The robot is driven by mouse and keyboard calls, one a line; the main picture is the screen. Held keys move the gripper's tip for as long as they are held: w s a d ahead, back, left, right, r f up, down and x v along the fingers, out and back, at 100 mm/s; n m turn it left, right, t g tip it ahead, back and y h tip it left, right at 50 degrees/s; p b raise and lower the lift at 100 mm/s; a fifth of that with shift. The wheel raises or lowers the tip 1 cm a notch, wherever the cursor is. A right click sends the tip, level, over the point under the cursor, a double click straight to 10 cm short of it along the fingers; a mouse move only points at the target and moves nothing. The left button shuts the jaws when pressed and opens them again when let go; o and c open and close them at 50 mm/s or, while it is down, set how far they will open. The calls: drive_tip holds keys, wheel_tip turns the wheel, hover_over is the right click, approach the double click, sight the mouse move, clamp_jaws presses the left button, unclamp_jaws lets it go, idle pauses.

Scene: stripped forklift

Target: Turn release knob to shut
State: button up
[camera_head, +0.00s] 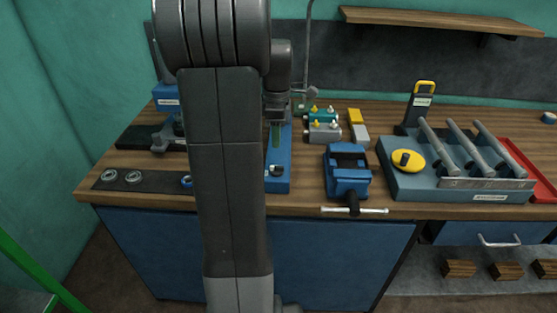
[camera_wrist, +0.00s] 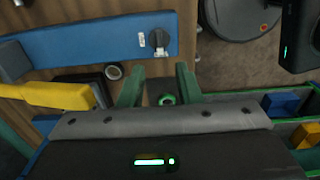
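A small dark knob (camera_head: 277,171) sits near the front end of a long blue base (camera_head: 280,183) on the workbench. In the wrist view the knob (camera_wrist: 160,38) is on the blue base (camera_wrist: 100,45), with small white labels beside it; its exact setting cannot be read. My gripper (camera_head: 275,146) hangs above the blue base, behind the knob, partly hidden by my arm. In the wrist view its green fingers (camera_wrist: 159,76) are spread with nothing held between them, apart from the knob.
A blue vise (camera_head: 348,180) with a crossbar stands right of the base. Further right is a grey fixture (camera_head: 455,183) with a yellow disc (camera_head: 407,160) and rods. A dark mat (camera_head: 150,182) with metal rings lies left. Small valve blocks (camera_head: 323,132) stand behind.

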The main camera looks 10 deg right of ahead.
sight(277, 170)
wheel_tip(277, 170, down, 10)
drive_tip(key=shift+f, duration=0.1)
idle(0.4)
clamp_jaws()
